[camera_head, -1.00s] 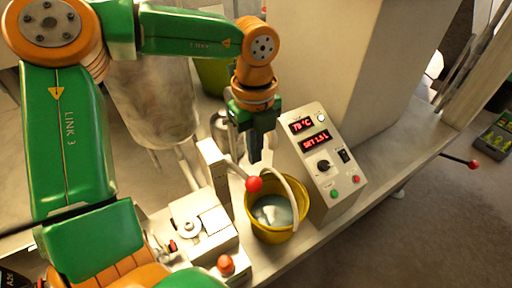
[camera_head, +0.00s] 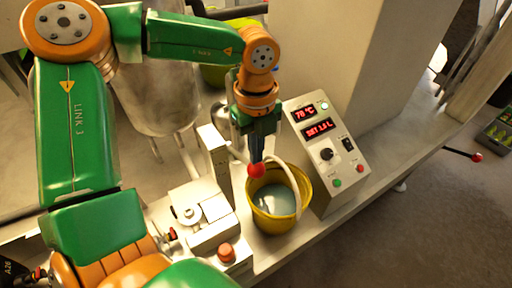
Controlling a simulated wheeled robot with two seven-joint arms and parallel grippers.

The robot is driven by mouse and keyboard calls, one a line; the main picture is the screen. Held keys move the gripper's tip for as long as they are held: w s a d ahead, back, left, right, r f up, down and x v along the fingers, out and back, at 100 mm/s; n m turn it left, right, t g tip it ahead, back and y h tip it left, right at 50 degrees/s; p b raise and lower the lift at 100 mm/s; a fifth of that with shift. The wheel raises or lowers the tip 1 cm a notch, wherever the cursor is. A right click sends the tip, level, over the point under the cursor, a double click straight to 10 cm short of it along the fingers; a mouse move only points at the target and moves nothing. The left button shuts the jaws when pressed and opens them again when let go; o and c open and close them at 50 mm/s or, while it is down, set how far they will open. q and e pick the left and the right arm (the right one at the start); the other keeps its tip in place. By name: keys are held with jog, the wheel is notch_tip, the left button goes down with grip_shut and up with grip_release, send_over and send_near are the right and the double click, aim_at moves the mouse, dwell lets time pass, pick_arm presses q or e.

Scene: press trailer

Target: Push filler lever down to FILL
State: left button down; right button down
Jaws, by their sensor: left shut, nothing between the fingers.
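The filler lever is a thin rod with a red ball knob (camera_head: 256,170), reaching out from a pale post (camera_head: 215,160). The knob hangs above the yellow bucket (camera_head: 258,212), at about rim height in the picture. My left gripper (camera_head: 257,157) points down with its fingers shut and empty. Its fingertips are right at the top of the red knob, touching it or just above it; I cannot tell which. No FILL marking is readable. My right gripper is not in view.
A control panel (camera_head: 327,157) with red displays, a knob and buttons stands right of the bucket. A pale box with a red-orange button (camera_head: 226,252) is at the front. A metal tank (camera_head: 155,95) stands behind my left arm. The counter ledge (camera_head: 400,165) at right is clear.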

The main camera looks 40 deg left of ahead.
aim_at(258, 168)
pick_arm(q)
jog(key=shift+f, duration=0.5)
jog(key=shift+s+d+f+b, duration=0.1)
jog(key=shift+d+f+b, duration=0.15)
jog(key=shift+f+b, duration=0.35)
jog(key=shift+s+d+f+b, duration=0.1)
jog(key=shift+d+f+b, duration=0.1)
jog(key=shift+f+b, duration=0.35)
jog(key=f+b, duration=0.4)
jog(key=b, duration=0.1)
jog(key=shift+s+d+f, duration=0.1)
jog(key=shift+d+f, duration=0.2)
notch_tip(258, 168, up, 10)
jog(key=p, duration=0.6)
